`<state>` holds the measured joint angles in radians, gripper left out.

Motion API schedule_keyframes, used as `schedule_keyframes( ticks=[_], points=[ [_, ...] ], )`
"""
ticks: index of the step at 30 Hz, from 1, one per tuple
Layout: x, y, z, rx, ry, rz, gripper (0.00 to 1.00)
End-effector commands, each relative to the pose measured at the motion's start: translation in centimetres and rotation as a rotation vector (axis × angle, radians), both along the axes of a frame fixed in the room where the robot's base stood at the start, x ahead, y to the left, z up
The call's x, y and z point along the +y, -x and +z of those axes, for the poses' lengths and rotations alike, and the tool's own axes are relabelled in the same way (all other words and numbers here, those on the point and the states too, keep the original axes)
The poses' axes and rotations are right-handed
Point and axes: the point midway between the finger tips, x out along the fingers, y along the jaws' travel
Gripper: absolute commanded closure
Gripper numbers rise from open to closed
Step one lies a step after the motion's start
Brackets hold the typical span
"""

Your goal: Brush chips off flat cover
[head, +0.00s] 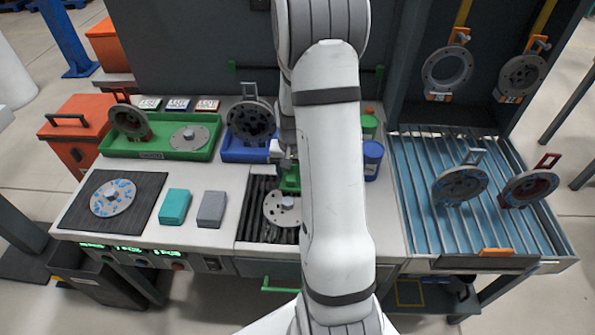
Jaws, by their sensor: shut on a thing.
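A flat grey disc cover (272,210) with a raised centre lies on a dark slatted grate (262,232) in the middle of the bench. My arm hides part of its right side. Chips on it are too small to make out. My gripper (287,163) is just behind the cover, partly hidden by my arm. It is shut on a green tool, apparently the brush (291,181), which hangs over the far edge of the cover. I cannot tell whether the brush touches it.
A blue-spotted disc (112,197) lies on a black mat, with teal (174,207) and grey (211,209) blocks beside it. Behind stand a green tray (160,154) and a blue bin (240,152) with discs.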

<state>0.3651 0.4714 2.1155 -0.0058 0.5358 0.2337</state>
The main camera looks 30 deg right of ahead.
Motion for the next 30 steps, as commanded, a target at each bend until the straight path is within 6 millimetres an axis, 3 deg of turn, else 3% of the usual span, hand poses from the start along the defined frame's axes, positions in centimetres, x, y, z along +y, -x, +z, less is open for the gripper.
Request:
schedule_keyframes(
  ticks=[19,30],
  points=[
    [2.4,-1.6,-0.2,0.0,0.0,0.001,0.67],
    [0.9,-0.6,-0.1,0.001,-0.001,-0.001,0.67]
  ],
)
